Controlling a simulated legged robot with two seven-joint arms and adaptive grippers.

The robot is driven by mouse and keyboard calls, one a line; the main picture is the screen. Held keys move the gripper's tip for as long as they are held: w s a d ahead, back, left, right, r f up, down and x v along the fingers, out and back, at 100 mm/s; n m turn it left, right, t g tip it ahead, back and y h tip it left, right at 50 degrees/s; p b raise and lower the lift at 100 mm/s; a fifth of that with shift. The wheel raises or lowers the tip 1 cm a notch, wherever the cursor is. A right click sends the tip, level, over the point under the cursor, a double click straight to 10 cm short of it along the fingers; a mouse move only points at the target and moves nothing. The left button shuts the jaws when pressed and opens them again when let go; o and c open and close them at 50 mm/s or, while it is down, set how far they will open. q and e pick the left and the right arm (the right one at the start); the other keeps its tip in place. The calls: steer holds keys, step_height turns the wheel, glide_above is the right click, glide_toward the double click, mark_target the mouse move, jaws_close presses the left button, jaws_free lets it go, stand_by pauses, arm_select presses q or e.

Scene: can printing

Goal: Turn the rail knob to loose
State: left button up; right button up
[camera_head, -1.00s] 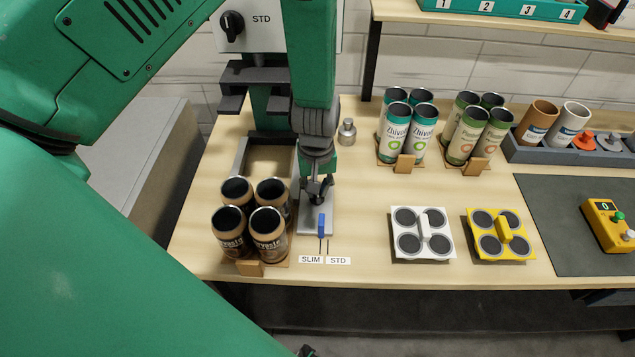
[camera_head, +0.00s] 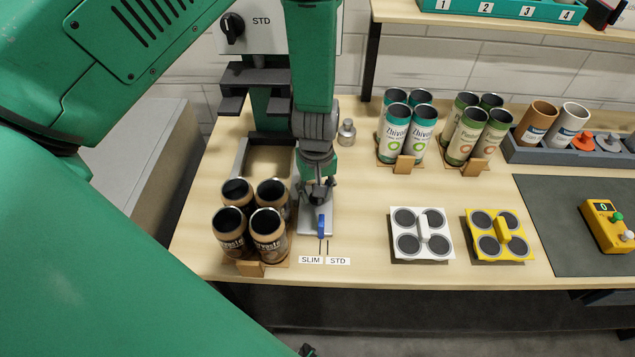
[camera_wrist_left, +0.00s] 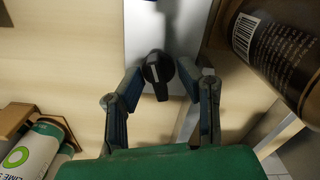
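The rail knob (camera_wrist_left: 158,73) is black with a white mark line and sits on a light plate in the left wrist view. Its long handle points toward the bottom of that view, slightly right. My left gripper (camera_wrist_left: 160,85) is open, with one blue-grey finger on each side of the knob; I cannot tell whether either touches it. In the head view my left gripper (camera_head: 318,192) reaches down over the metal plate (camera_head: 311,226) and hides the knob. A blue pointer (camera_head: 321,226) lies above the SLIM (camera_head: 311,260) and STD (camera_head: 338,260) labels. My right gripper is not seen.
Brown cans (camera_head: 268,232) stand in a holder just left of the plate; one shows close by in the left wrist view (camera_wrist_left: 275,55). White (camera_head: 421,246) and yellow (camera_head: 500,248) carriers lie to the right. Clear tabletop (camera_head: 360,200) lies between.

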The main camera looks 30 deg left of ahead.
arm_select(q)
steer(key=shift+w+a+r, duration=0.1)
steer(key=shift+w, duration=0.05)
steer(key=shift+r, duration=0.4)
step_height(320, 180, up, 11)
stand_by(0.6)
